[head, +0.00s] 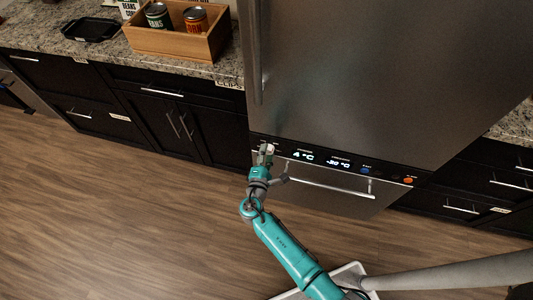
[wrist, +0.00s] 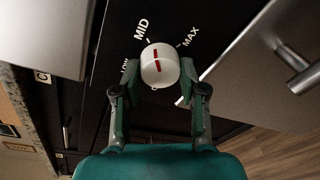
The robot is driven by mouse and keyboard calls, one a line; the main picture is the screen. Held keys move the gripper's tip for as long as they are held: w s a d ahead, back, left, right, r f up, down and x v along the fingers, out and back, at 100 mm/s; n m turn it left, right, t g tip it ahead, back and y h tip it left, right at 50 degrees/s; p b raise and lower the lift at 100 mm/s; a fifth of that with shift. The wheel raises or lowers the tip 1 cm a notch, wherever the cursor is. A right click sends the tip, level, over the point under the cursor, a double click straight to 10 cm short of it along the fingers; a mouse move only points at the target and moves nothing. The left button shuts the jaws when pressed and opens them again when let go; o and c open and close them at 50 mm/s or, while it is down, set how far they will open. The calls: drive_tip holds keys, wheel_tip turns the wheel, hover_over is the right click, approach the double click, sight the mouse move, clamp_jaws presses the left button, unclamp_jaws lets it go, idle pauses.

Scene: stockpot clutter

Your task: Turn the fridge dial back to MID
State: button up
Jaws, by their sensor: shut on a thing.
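The white fridge dial (wrist: 160,64) with a red line is in the middle of the wrist view. The printed labels LOW, MID (wrist: 141,29) and MAX (wrist: 189,36) stand around it on the black panel. The red line points up in the picture, close to MID and perhaps a little toward MAX. My gripper (wrist: 159,75) is shut on the dial, one finger on each side. In the head view my gripper (head: 266,150) is at the left end of the fridge's control panel (head: 322,158) and mostly hides the dial.
The panel also has two lit displays, a blue button (head: 365,171) and an orange button (head: 408,180). A fridge drawer handle (head: 325,189) runs just below. A wooden crate (head: 178,44) with cans and a black tray (head: 91,29) stand on the left counter. The wooden floor is clear at left.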

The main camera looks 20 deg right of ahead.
drive_tip(key=shift+n, duration=1)
drive_tip(key=o, duration=1.1)
drive_tip(key=shift+o, duration=0.2)
drive_tip(key=shift+a, duration=0.1)
drive_tip(key=v, duration=1.2)
drive_tip(key=shift+w, duration=0.1)
